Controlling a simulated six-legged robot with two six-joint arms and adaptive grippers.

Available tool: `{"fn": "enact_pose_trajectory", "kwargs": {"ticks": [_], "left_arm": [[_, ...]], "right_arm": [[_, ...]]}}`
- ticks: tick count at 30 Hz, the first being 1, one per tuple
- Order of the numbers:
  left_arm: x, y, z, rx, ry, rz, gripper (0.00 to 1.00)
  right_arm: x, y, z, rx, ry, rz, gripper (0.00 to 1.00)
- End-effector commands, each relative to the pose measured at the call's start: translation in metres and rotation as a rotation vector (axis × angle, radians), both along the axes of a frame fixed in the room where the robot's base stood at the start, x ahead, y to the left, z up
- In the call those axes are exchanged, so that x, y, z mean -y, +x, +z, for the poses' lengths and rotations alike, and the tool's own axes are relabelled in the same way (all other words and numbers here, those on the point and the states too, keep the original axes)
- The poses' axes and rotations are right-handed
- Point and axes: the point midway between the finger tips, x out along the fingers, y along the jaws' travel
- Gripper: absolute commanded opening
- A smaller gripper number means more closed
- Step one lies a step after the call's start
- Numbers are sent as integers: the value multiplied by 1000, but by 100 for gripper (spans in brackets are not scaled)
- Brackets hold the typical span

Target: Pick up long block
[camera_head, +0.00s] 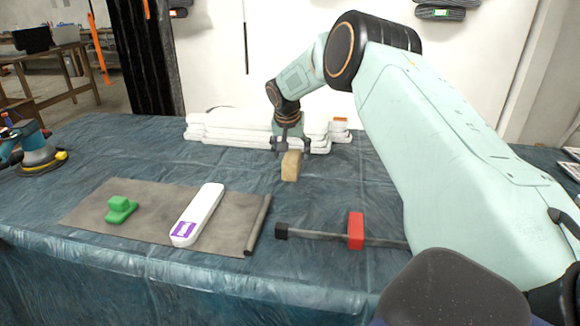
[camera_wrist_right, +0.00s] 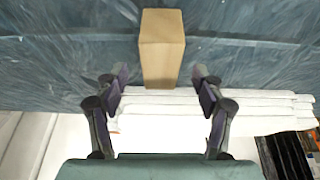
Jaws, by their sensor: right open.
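The long block (camera_head: 291,166) is tan and wooden. It appears to stand upright on the blue-covered table, just below my right gripper (camera_head: 290,144) in the head view. In the right wrist view the block (camera_wrist_right: 162,50) lies ahead between the lines of the two fingers. My right gripper (camera_wrist_right: 161,88) is open there, with a gap on each side of the block. Its fingertips reach about the block's near end, and I see no contact. My left gripper is not in view.
A white stack (camera_head: 235,127) lies behind the block. A grey mat (camera_head: 140,197) carries a green piece (camera_head: 120,209) and a white bar (camera_head: 199,214). A clamp with a red part (camera_head: 356,230) lies nearer. A sander (camera_head: 38,155) sits far left.

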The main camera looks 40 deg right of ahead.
Motion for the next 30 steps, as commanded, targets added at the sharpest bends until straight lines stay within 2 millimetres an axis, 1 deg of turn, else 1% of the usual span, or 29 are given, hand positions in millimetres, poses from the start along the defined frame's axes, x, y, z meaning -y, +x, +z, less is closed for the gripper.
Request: {"fn": "enact_pose_trajectory", "kwargs": {"ticks": [1, 4, 6, 9, 12, 19, 30], "left_arm": [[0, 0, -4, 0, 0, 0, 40], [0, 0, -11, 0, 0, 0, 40], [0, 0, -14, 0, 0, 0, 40], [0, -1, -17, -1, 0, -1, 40], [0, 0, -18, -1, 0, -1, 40], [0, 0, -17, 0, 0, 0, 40], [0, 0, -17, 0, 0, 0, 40]], "right_arm": [[1, 1, -9, 0, 0, -1, 69], [1, 6, -26, -2, -2, -1, 69], [4, 9, -35, -1, -1, -3, 69], [7, 12, -43, -1, 0, -3, 69], [8, 14, -46, 0, 1, -2, 69], [9, 15, -46, 0, 1, -1, 69], [9, 15, -46, 0, 1, -2, 37]]}}
